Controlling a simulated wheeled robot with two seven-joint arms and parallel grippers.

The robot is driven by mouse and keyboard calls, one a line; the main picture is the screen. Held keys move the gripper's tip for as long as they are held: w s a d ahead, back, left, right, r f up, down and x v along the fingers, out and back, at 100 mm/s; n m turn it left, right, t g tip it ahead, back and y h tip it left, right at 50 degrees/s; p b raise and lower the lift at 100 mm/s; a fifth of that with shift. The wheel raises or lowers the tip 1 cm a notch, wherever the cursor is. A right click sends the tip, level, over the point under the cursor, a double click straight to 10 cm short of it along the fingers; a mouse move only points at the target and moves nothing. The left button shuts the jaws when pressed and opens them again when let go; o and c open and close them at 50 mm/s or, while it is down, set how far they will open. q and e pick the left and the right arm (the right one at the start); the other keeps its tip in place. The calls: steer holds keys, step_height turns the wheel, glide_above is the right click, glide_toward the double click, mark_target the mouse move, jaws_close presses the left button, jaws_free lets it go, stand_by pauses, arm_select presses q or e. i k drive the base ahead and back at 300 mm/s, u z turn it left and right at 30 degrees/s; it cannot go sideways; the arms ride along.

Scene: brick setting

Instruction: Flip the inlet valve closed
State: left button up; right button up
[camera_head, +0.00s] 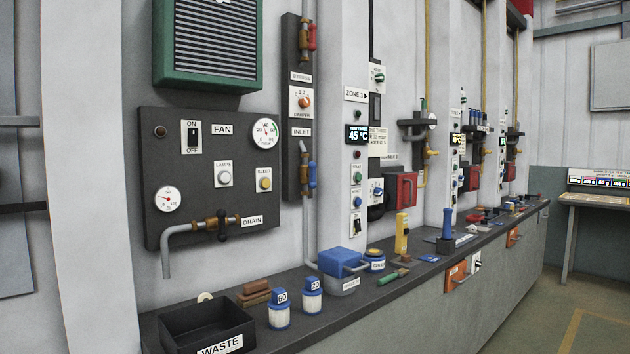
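The inlet valve (305,172) sits low on a tall dark wall panel (290,110), left of centre, below a white INLET label (302,132). It has a brass-coloured body on a vertical grey pipe. Its blue handle (313,175) appears upright, along the pipe, on the valve's right side. Neither of my grippers is in view.
A red-handled valve (312,37) sits higher on the same panel, above an orange knob (305,102). A long dark counter (300,340) below carries a blue-lidded pot (340,262), blue-and-white jars (279,310) and a WASTE bin (205,325). A DRAIN valve (221,224) is left.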

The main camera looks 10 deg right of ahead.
mark_target(312, 165)
steer(key=z, duration=0.5)
steer(key=k, duration=0.6)
steer(key=z, duration=0.4)
steer(key=i, duration=1.45)
steer(key=u, duration=1.3)
steer(key=i, duration=0.4)
steer(key=u, duration=0.35)
